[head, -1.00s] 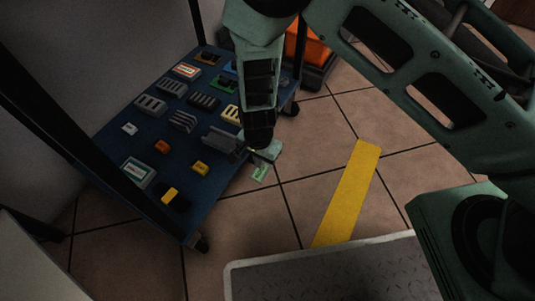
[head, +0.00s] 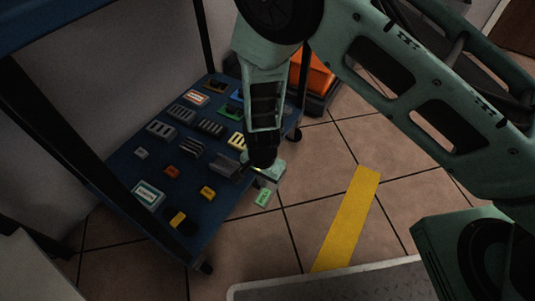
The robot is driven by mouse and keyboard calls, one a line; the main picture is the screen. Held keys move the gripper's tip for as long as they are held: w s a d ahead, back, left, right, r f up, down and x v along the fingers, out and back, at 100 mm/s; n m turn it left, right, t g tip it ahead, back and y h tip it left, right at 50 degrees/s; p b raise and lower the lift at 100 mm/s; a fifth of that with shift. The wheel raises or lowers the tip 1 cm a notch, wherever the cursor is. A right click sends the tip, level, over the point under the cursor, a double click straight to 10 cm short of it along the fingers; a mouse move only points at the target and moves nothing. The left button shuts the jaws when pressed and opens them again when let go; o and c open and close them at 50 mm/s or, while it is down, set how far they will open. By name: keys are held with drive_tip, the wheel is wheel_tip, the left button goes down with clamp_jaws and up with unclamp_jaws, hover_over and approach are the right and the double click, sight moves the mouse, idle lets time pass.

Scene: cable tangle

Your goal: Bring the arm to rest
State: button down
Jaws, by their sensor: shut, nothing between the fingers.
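My arm comes in from the top right and hangs down to my gripper (head: 263,196), which is over the right edge of a blue cart shelf (head: 232,205). The gripper is shut and empty, with its small pale green end pointing down. A grey part (head: 226,165) on the shelf is just left of the gripper in the picture; I cannot tell whether they touch. No cable is clearly visible.
The shelf carries several small blocks, among them an orange one (head: 207,193) and a white-labelled one (head: 148,195). Dark cart posts rise around it. An orange bin (head: 312,72) stands behind. Tiled floor with a yellow strip (head: 347,220) is clear on the right.

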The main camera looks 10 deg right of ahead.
drive_tip(key=w+d+r+n+t+y, duration=0.1)
drive_tip(key=w+d+r+n, duration=0.1)
drive_tip(key=d+r, duration=0.65)
drive_tip(key=w+d+r+n, duration=0.2)
drive_tip(key=d+r, duration=0.4)
drive_tip(key=r, duration=0.6)
drive_tip(key=s+d+r+n+t+h, duration=0.1)
drive_tip(key=s+d+r+n, duration=0.1)
drive_tip(key=s+d+r, duration=0.4)
drive_tip(key=s+d+r+n+t, duration=0.1)
drive_tip(key=s+d+r+n, duration=0.1)
drive_tip(key=d+r, duration=0.45)
drive_tip(key=s+a+r+n+g+p, duration=0.2)
drive_tip(key=s+a+r+n+p, duration=0.2)
drive_tip(key=s+a, duration=0.35)
drive_tip(key=s+a+r+n+g+p, duration=0.1)
drive_tip(key=s+a+r+n+p, duration=0.25)
drive_tip(key=s+a, duration=0.4)
wheel_tip(320, 180, up, 38)
drive_tip(key=w+a+p, duration=0.1)
drive_tip(key=a+p, duration=0.1)
drive_tip(key=p, duration=3.6)
drive_tip(key=shift+w+r+y, duration=0.15)
drive_tip(key=shift+y, duration=0.15)
